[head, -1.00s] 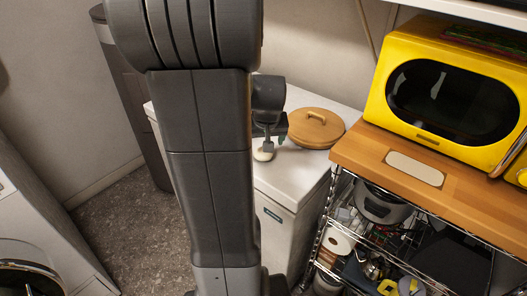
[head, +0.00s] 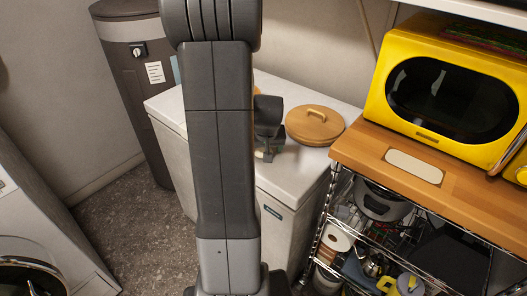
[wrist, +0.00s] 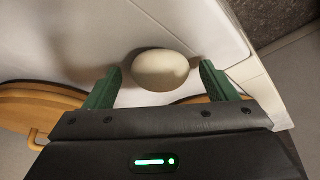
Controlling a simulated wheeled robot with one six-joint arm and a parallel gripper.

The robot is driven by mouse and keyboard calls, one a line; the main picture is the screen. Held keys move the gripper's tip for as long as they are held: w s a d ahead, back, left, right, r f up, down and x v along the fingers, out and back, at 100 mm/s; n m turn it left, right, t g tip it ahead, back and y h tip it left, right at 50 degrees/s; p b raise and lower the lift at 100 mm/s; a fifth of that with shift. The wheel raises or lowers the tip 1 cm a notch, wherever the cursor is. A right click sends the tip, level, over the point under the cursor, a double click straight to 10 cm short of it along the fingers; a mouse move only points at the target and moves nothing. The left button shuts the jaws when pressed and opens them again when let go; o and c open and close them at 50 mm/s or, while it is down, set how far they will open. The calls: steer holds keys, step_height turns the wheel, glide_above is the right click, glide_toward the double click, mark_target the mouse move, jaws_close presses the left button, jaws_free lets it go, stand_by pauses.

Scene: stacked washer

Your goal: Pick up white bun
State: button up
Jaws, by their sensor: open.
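The white bun (wrist: 160,71) is round and smooth and rests on the white top of a cabinet. In the wrist view it lies between and just beyond the two green fingertips of my gripper (wrist: 158,80). The jaws are open, with a gap on each side of the bun. In the head view my gripper (head: 268,150) is low over the white cabinet top (head: 290,92), and the bun is hidden there behind my arm and gripper.
A round wooden lid (head: 315,125) lies right beside my gripper on the cabinet top. A yellow microwave (head: 447,90) stands on a wooden-topped wire shelf (head: 460,190) at right. A tall dark bin (head: 140,100) stands behind left, and a white washer (head: 40,225) is at far left.

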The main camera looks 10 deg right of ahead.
mark_target(264, 149)
steer(key=shift+c, duration=0.5)
steer(key=c, duration=1)
steer(key=shift+o, duration=0.2)
steer(key=shift+r, duration=0.1)
step_height(264, 149, up, 10)
